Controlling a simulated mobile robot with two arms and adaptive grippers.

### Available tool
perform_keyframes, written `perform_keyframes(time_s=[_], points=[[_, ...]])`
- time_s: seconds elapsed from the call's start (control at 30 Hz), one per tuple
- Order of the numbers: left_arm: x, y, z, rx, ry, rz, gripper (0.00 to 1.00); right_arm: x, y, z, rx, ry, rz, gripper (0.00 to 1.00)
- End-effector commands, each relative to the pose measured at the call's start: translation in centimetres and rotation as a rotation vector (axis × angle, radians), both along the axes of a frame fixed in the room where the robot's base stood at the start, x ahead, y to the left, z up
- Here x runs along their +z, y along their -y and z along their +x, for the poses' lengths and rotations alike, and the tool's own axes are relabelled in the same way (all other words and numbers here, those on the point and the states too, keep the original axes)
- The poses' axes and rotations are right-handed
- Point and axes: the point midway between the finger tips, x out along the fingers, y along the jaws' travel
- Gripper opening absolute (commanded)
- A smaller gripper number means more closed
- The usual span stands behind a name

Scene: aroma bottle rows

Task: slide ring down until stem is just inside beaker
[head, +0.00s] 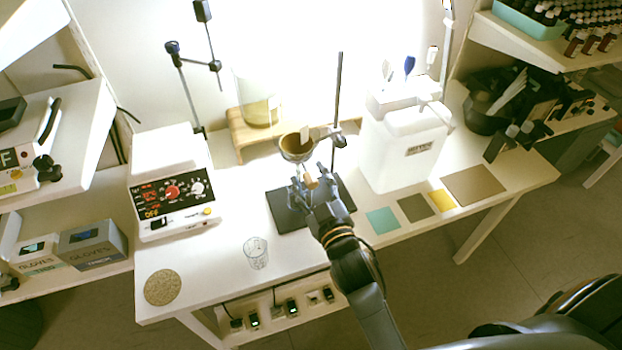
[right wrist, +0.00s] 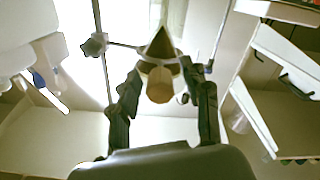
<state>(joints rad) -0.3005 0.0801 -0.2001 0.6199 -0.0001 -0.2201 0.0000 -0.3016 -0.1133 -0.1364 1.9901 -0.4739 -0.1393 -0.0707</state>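A ring on the upright rod (head: 338,105) of a stand holds a funnel (head: 297,150) with a brown lining, above the stand's black base (head: 288,212). My right gripper (head: 311,178) is in front of and below the funnel. In the right wrist view, its fingers (right wrist: 160,88) are spread on both sides of a tan, cork-like piece (right wrist: 160,84), with gaps visible. The brown cone (right wrist: 160,45) and the rod's clamp (right wrist: 95,45) show beyond. The funnel's stem is not clearly visible. A small clear beaker (head: 256,253) stands on the bench front, apart from the stand. My left gripper is not in view.
A white device with dials (head: 172,190) stands at left, a white canister (head: 405,145) at right. A large glass vessel (head: 258,105) sits on a wooden stand (head: 236,140) behind. Coloured squares (head: 383,220) and a round cork mat (head: 164,287) lie on the bench.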

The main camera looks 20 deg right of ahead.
Motion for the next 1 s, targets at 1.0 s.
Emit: perform_keyframes(time_s=[1.0], points=[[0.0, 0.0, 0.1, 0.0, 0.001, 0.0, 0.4, 0.0, 0.4, -11.7, 0.0, -0.001, 0.0, 0.47]])
